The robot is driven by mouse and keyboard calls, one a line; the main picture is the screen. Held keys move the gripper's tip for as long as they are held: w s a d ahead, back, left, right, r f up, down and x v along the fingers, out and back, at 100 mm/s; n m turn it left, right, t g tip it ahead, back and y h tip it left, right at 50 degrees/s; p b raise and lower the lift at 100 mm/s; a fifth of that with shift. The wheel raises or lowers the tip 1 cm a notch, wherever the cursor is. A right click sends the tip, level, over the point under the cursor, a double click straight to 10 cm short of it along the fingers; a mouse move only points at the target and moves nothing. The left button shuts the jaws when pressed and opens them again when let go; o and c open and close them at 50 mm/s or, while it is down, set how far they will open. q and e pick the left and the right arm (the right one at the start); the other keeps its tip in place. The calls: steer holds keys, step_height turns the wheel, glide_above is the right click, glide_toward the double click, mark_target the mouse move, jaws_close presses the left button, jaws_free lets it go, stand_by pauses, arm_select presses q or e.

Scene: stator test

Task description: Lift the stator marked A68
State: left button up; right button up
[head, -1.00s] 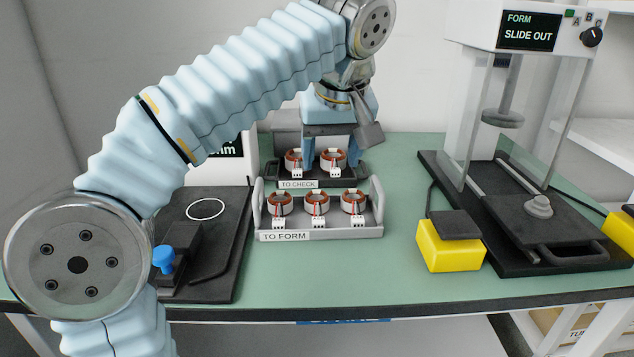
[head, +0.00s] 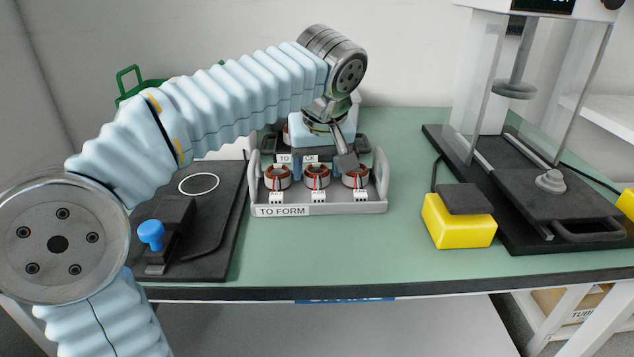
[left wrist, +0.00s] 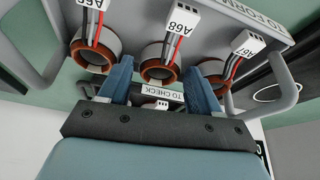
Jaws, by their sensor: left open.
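The stator marked A68 (left wrist: 158,68) is a copper-wound ring with red and dark leads to a white connector. In the left wrist view it is the middle one of three, and its tag shows upside down. In the head view the middle stator (head: 317,177) stands in the front tray labelled TO FORM (head: 340,209). My left gripper (left wrist: 160,88) is open, with its two blue fingers spread to either side of the A68 ring and nothing held. Whether they touch it I cannot tell. In the head view its fingertips are hidden behind its wrist parts and the tray's contents.
Neighbouring stators (head: 277,177) and (head: 355,177) stand close on both sides. The TO CHECK tray (head: 362,145) is right behind.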

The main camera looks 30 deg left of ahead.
arm_select(q)
steer(key=shift+w+a+f, duration=0.15)
steer(key=shift+f, duration=0.35)
steer(key=c, duration=0.9)
steer(key=shift+r, duration=0.1)
